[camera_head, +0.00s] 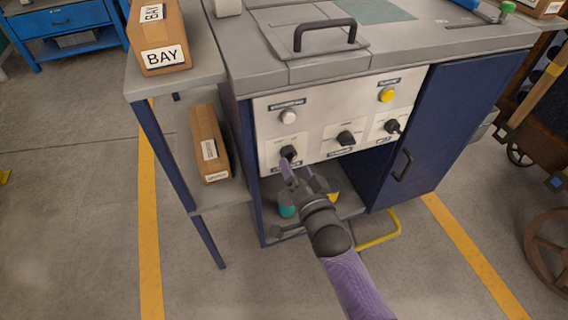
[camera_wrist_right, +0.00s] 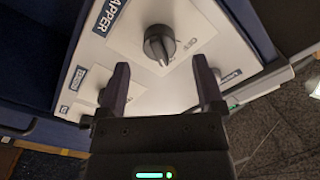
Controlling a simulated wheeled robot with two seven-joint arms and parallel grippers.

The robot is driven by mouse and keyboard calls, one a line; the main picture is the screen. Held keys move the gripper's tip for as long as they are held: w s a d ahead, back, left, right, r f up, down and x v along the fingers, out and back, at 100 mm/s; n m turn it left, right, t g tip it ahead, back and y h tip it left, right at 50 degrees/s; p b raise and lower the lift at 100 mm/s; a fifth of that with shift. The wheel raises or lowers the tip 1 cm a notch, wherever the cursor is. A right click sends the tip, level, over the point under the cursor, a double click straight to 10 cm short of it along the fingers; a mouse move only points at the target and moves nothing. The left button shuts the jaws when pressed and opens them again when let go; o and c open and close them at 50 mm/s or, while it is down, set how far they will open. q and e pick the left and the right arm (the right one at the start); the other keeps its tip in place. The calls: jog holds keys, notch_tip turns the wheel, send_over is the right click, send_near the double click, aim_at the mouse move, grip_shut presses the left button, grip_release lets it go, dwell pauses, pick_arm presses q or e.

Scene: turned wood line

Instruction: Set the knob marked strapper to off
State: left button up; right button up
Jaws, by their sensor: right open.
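The strapper knob (camera_wrist_right: 159,43) is a dark round knob on the white control panel (camera_wrist_right: 215,45), beside a blue label (camera_wrist_right: 107,15) ending in "APPER". A pale pointer line on it points down and slightly right in the right wrist view. In the head view the knob (camera_head: 289,152) is the lower left one on the panel. My right gripper (camera_head: 298,171) is just in front of it, open and empty. In the right wrist view its fingers (camera_wrist_right: 162,72) are apart, short of the knob. My left gripper is out of view.
Two more dark knobs, a middle one (camera_head: 346,138) and a right one (camera_head: 391,127), share the panel with a white button (camera_head: 288,116) and a yellow button (camera_head: 387,95). Cardboard boxes stand on the side shelves at left. A blue door (camera_head: 440,125) is at right.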

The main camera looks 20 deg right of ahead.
aim_at(292, 161)
jog(key=w+b, duration=0.1)
jog(key=w, duration=0.2)
jog(key=shift+w+f, duration=0.1)
jog(key=shift+w, duration=0.1)
jog(key=c, duration=0.7)
grip_shut()
